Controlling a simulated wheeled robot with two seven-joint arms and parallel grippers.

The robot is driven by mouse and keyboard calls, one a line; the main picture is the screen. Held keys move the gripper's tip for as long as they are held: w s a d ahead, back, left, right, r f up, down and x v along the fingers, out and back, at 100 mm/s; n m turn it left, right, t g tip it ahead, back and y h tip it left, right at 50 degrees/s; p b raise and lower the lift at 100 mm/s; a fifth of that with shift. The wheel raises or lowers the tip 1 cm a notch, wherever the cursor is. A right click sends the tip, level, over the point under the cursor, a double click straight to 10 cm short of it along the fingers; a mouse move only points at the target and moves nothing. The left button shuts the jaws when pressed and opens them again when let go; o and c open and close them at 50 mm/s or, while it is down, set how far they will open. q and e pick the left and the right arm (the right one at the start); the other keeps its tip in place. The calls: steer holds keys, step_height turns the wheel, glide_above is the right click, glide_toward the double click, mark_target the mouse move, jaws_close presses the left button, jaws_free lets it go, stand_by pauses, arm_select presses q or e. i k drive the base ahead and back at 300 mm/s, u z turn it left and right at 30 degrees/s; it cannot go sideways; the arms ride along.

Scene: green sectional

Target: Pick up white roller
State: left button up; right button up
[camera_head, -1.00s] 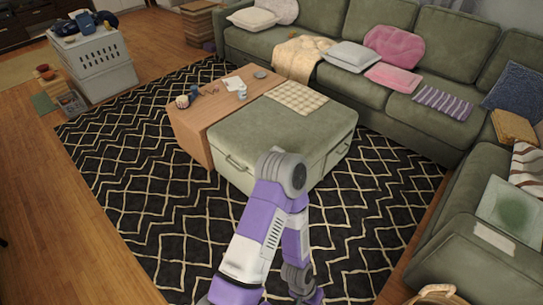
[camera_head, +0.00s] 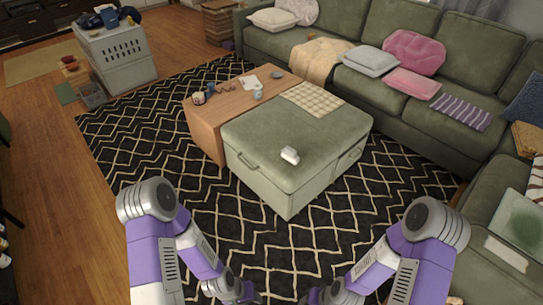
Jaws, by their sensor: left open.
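A small white object (camera_head: 290,155), which looks like the white roller, lies on top of the green ottoman (camera_head: 262,134), towards its front. It is too small to make out in detail. My left gripper (camera_head: 250,296) is low at the bottom edge, open, well in front of the ottoman and apart from the white object. My right wrist shows at the bottom edge to the right of it; whether its jaws are open or shut is not clear. Nothing touches the white object.
A wooden table (camera_head: 208,122) with cups and small items adjoins the ottoman's left side. A green sectional (camera_head: 452,117) with cushions lies behind and to the right. A crate (camera_head: 118,55) stands back left. The patterned rug (camera_head: 120,150) is open on the left.

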mark_target(290, 154)
steer(key=u, duration=0.5)
steer(key=i, duration=1.05)
steer(key=z, duration=0.6)
steer(key=i, duration=1)
steer(key=z, duration=1)
